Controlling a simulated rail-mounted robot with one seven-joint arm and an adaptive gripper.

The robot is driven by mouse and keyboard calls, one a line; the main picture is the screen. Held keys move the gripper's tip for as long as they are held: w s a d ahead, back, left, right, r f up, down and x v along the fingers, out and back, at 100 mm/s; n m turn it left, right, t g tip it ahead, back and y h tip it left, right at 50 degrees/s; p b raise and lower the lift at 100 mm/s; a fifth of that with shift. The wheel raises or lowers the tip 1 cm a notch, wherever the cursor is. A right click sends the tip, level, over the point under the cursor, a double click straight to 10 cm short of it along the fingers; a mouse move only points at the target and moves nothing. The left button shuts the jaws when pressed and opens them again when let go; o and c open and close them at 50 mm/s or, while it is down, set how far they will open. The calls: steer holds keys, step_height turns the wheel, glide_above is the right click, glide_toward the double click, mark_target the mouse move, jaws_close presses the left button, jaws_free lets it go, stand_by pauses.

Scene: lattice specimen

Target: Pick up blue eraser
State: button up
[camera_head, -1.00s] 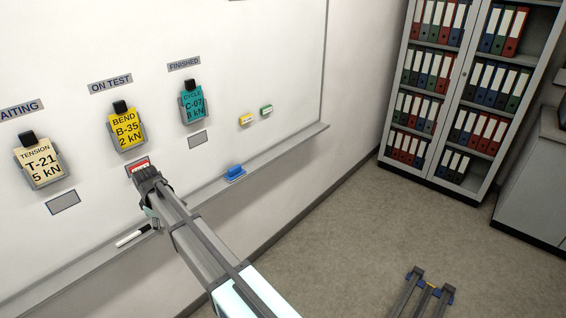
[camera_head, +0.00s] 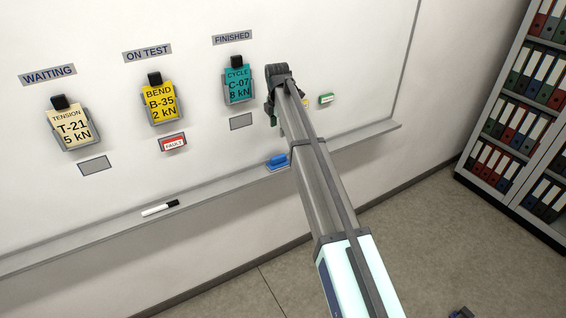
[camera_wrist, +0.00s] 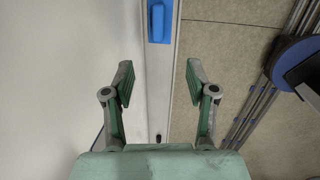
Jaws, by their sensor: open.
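The blue eraser (camera_head: 277,161) lies on the ledge below the whiteboard, just left of my arm in the head view. It also shows in the wrist view (camera_wrist: 160,22) at the top, on the pale ledge strip, beyond the fingertips. My gripper (camera_wrist: 158,85) is open and empty, with its two green-padded fingers apart on either side of the ledge strip. In the head view the arm's end is in front of the board, right of the teal card, and the fingers are mostly hidden there.
The ledge (camera_head: 222,184) runs along the board's lower edge. A marker (camera_head: 160,208) lies on it to the left. Yellow, teal and cream cards hang in holders above, with a red-edged fault tag (camera_head: 173,143). A green magnet (camera_head: 326,98) is right of my arm. A binder cabinet (camera_head: 520,120) stands at right.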

steer(key=p, duration=0.4)
glide_toward(279, 157)
steer(key=f, duration=0.2)
steer(key=w+f, duration=0.1)
steer(key=f, duration=0.2)
steer(key=shift+w+a+f+p, duration=0.15)
steer(key=shift+f+p, duration=0.2)
steer(key=shift+f, duration=0.5)
steer(key=shift+w+d+f+p, duration=0.15)
steer(key=shift+f+p, duration=0.25)
steer(key=shift+f, duration=0.45)
steer(key=shift+w+a+f+p, duration=0.2)
steer(key=shift+f+p, duration=0.15)
steer(key=shift+f, duration=0.5)
jaws_close()
